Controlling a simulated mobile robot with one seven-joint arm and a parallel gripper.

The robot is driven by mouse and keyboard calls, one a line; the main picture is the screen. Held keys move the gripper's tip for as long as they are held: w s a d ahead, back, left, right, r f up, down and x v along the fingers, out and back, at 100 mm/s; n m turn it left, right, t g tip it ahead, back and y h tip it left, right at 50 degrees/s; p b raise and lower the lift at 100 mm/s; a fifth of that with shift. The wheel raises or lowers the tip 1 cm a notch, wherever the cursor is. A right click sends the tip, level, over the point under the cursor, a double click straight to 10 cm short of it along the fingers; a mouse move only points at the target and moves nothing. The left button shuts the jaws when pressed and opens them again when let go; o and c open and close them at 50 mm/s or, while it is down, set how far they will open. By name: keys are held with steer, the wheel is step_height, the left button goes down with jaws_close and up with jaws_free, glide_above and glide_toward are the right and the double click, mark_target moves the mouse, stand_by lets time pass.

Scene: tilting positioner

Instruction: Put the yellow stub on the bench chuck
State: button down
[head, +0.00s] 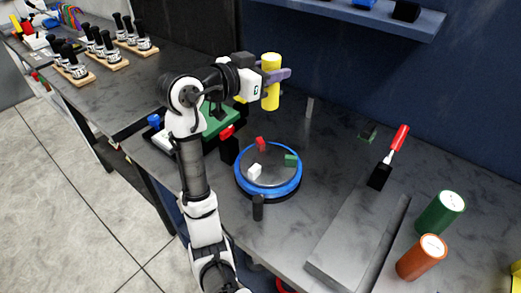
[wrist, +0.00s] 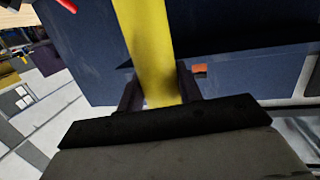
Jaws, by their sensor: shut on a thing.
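The yellow stub (head: 271,97) is an upright cylinder held in the air. My gripper (head: 276,74) is shut on it around its middle, with purple fingers. In the wrist view the stub (wrist: 148,45) stands between the dark fingers (wrist: 161,88); its upper end runs out of the picture. The bench chuck (head: 268,192) is a round blue-rimmed disc with a grey top. A red, a green and a white jaw block stand on it, and its middle is bare. The stub is above and apart from the chuck, over its far side in the head view.
A black post (head: 258,208) stands before the chuck. A shelf (head: 350,15) is on the back wall.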

steer(key=shift+f+b, duration=5.05)
steer(key=shift+f, duration=4.55)
steer(key=shift+s, duration=0.1)
steer(key=shift+f, duration=0.2)
steer(key=c, duration=0.9)
jaws_free()
steer(key=shift+c, duration=0.2)
steer(key=shift+r, duration=0.1)
